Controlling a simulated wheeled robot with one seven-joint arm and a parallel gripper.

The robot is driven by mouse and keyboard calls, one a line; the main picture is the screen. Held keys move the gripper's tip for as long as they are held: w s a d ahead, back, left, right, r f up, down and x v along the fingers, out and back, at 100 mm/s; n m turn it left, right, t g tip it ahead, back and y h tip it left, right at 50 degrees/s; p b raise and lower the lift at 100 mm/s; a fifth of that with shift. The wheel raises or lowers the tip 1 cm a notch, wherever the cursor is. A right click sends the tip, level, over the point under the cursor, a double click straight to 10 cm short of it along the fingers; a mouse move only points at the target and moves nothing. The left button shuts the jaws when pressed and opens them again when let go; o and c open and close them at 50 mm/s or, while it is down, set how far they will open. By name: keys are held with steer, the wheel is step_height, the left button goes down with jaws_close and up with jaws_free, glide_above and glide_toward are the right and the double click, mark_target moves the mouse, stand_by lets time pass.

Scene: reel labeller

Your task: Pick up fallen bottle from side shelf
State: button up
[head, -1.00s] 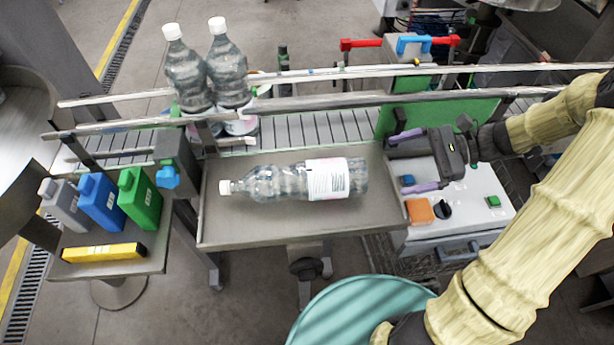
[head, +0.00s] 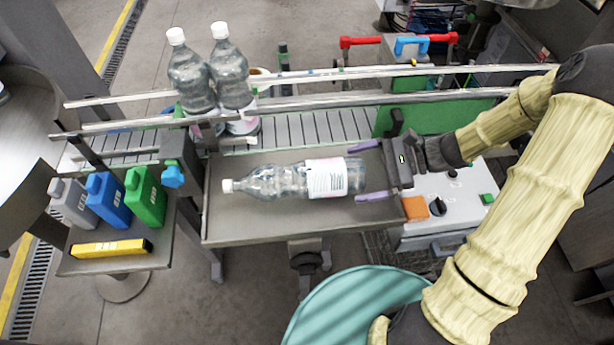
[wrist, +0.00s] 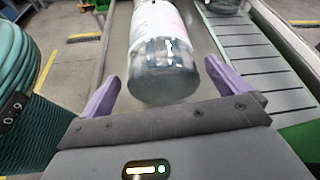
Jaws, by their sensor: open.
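The fallen bottle (head: 290,180) is clear plastic with a white cap and a white label. It lies on its side on the grey side shelf (head: 240,228), cap to the left and base to the right. My gripper (head: 362,171) is open at the bottle's base end, with one purple finger on each side of its axis. In the wrist view the bottle's base (wrist: 163,70) sits between the fingertips (wrist: 160,82), with gaps on both sides.
Two upright bottles (head: 212,80) stand on the conveyor (head: 310,128) behind its rails. Grey, blue and green jugs (head: 105,200) and a yellow tool (head: 110,249) stand on a small table at left. A control box (head: 450,205) is at right. A teal drum (head: 350,305) is in front.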

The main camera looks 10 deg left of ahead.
mark_target(345, 175)
steer(key=p+x, duration=0.1)
steer(key=x, duration=0.2)
steer(key=shift+a+p, duration=0.4)
steer(key=shift+s+a+f, duration=0.1)
steer(key=shift+a+f, duration=0.1)
steer(key=shift+a, duration=0.15)
steer(key=c, duration=2)
steer(key=shift+r, duration=0.1)
